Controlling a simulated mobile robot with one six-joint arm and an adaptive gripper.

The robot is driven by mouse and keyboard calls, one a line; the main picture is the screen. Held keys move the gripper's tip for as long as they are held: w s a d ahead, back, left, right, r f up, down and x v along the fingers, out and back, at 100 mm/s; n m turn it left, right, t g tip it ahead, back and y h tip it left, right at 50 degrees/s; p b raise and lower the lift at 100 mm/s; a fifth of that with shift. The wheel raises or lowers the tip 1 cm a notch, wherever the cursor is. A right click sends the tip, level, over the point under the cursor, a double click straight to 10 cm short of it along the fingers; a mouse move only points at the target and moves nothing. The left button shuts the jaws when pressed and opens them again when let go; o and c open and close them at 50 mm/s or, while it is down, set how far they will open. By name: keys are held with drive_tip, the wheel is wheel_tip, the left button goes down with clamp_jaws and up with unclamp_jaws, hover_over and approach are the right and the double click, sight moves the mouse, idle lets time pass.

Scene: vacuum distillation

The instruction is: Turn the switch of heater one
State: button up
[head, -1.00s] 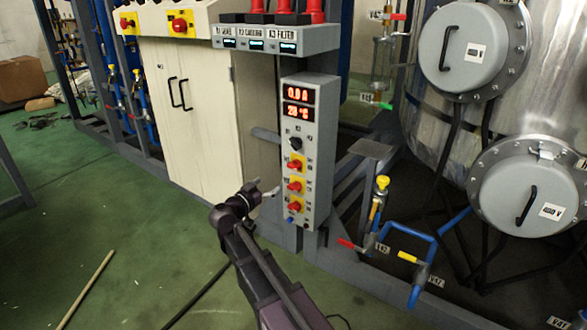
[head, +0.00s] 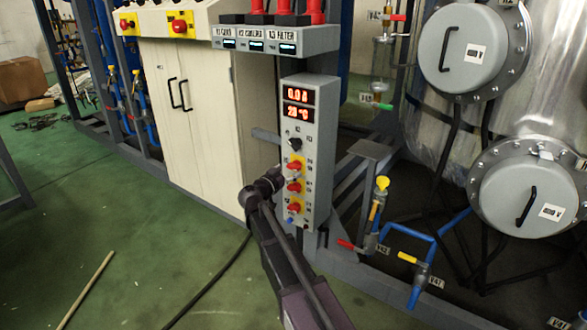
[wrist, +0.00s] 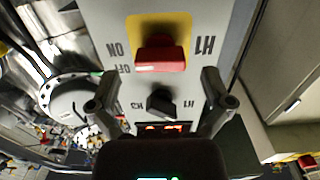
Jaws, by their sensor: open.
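The control panel (head: 322,130) is a grey upright box with red digits at its top. Below them sit a black knob (head: 294,145) and several red switches on yellow plates. The switch labelled H1 (wrist: 161,58) is a red handle lying roughly crosswise in the wrist view, with ON and OFF lettering beside it; it seems to be the uppermost red one (head: 295,165) in the head view. My gripper (wrist: 158,77) is open and empty, its fingers apart on either side below the H1 handle in the wrist view. In the head view my gripper (head: 276,180) is close to the panel's left side.
The black knob (wrist: 161,102) shows between my fingers in the wrist view. A beige cabinet (head: 190,120) stands left of the panel. Valves and blue pipes (head: 410,232) are at the right, beside a steel tank.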

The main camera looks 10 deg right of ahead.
drive_tip(key=shift+x, duration=1.45)
drive_tip(key=c, duration=1.1)
